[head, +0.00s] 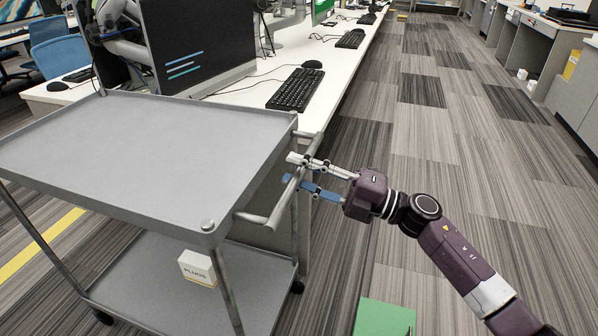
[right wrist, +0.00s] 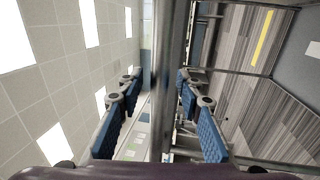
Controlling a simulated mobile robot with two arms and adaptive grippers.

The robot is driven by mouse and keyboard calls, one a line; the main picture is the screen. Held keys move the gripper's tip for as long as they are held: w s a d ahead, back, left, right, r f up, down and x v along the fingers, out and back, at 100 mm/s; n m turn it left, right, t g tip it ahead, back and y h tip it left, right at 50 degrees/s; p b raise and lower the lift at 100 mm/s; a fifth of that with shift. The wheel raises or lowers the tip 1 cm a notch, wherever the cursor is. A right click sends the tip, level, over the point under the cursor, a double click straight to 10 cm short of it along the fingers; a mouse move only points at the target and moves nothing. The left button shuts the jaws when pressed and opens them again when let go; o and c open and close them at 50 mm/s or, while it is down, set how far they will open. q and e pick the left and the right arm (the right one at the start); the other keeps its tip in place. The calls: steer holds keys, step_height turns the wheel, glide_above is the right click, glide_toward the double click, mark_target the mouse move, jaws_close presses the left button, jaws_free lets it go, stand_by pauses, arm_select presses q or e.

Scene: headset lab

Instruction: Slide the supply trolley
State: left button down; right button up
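The supply trolley (head: 150,135) is a grey metal cart with two shelves, filling the left of the head view. Its tubular push handle (head: 279,207) sticks out on the right side. The handle bar also runs down the middle of the right wrist view (right wrist: 166,60). My right gripper (head: 287,169) reaches in from the right at the handle. Its blue-padded fingers (right wrist: 158,77) are apart, one on each side of the bar. A gap shows beside the bar; firm contact cannot be seen. My left gripper is not in view.
A small white box marked PLUGS (head: 197,268) sits on the lower shelf. A long white desk (head: 337,62) with a monitor (head: 200,50) and keyboards stands close behind the trolley. A green flat item (head: 383,318) lies at the bottom. Carpet floor (head: 440,130) is open on the right.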

jaws_close()
steer(key=shift+a, duration=0.15)
stand_by(0.4)
